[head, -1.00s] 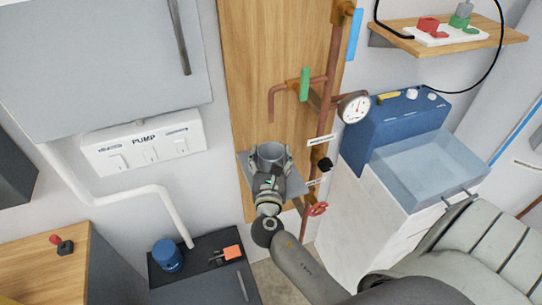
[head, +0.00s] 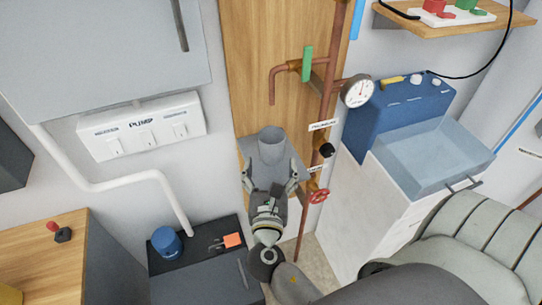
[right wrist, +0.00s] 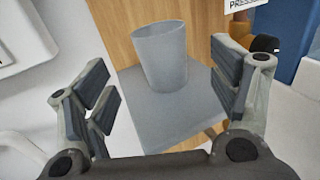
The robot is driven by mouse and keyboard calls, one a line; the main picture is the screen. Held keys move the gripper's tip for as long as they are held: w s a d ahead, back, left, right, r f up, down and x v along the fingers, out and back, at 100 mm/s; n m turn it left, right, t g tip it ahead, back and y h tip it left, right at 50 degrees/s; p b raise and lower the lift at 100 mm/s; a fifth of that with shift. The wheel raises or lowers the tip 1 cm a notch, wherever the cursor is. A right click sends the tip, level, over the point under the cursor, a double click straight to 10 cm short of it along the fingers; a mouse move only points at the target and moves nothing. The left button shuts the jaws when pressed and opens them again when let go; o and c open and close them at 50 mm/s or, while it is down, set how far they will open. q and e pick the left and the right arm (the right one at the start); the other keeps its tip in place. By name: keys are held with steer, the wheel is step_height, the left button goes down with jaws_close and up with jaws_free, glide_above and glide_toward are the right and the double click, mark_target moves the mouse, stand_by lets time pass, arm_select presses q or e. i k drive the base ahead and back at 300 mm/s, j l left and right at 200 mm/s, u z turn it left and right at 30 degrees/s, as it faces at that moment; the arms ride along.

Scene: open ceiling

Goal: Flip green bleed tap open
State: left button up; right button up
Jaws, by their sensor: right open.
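The green bleed tap handle (head: 307,64) stands upright on a short copper branch pipe in the head view, above and to the right of my right gripper. The branch's spout (head: 272,88) bends down over a grey cup (head: 271,145). The cup stands on a small grey shelf (head: 252,152). My right gripper (head: 270,175) is open, with its fingers in front of the shelf and below the cup. In the right wrist view the cup (right wrist: 160,58) shows between and beyond the two open fingers, apart from them. The tap is out of that view. My left gripper is not in view.
A vertical copper pipe (head: 327,100) carries a gauge (head: 358,91), a black knob (head: 326,150) and a red valve wheel (head: 319,196) right of the gripper. A blue box (head: 400,115) and clear basin (head: 440,150) stand further right. A pump switch panel (head: 140,129) is on the left wall.

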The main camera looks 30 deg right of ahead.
mark_target(304, 71)
steer(key=z, duration=1.3)
